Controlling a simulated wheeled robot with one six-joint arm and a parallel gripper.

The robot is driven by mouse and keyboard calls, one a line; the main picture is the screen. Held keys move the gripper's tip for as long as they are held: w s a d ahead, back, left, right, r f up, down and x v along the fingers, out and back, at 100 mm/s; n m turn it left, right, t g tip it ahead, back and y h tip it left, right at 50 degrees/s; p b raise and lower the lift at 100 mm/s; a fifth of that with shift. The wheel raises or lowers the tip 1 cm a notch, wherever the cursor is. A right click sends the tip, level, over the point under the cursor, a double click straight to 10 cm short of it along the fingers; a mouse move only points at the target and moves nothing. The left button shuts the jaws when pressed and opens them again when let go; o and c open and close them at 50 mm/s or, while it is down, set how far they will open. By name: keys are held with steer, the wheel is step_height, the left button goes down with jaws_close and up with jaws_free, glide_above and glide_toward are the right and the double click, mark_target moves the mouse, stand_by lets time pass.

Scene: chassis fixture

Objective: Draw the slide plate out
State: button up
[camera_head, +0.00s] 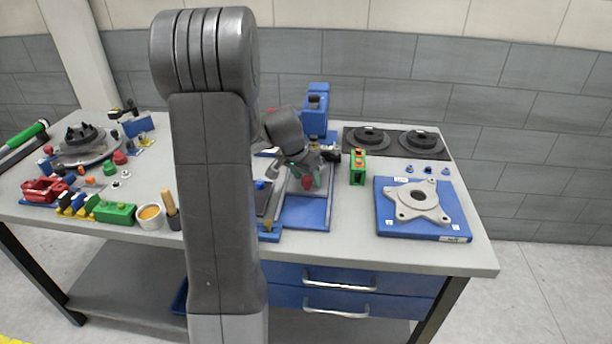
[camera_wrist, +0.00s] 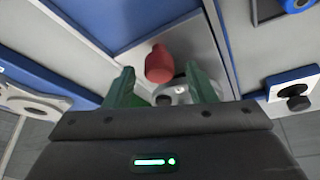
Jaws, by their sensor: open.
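The blue fixture base (camera_head: 308,214) lies at the middle of the bench. A pale grey plate, which looks like the slide plate (camera_wrist: 192,38), lies along it. A red knob (camera_wrist: 159,64) stands at the plate and also shows in the head view (camera_head: 308,183). My gripper (camera_wrist: 161,84) is open, with its green fingers on the left and right of the knob in the wrist view. The knob's top lies between and slightly beyond the fingertips; I cannot tell whether they touch it. In the head view my arm hides part of the fixture.
A blue block (camera_head: 315,112) rises behind the fixture. A green and orange block (camera_head: 357,167) stands just right of it. A blue board with a star-shaped part (camera_head: 416,201) lies further right. Loose parts and a white cup (camera_head: 150,216) crowd the left side.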

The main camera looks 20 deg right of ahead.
jaws_close()
steer(key=shift+s+a+f+b, duration=0.15)
steer(key=shift+s+a+b, duration=0.15)
steer(key=shift+s+b, duration=0.2)
steer(key=s+a+b, duration=0.1)
steer(key=s, duration=0.1)
steer(key=s+a+b, duration=0.1)
steer(key=s, duration=0.1)
steer(key=s+a+b, duration=0.1)
steer(key=s+a, duration=0.1)
steer(key=s, duration=0.1)
steer(key=shift+a+b, duration=0.1)
steer(key=shift+b, duration=0.3)
jaws_free()
steer(key=shift+a, duration=0.1)
steer(key=shift+r, duration=0.2)
steer(key=v, duration=1.3)
steer(key=shift+r+p, duration=0.3)
steer(key=shift+r, duration=0.05)
steer(key=shift+s+a, duration=0.15)
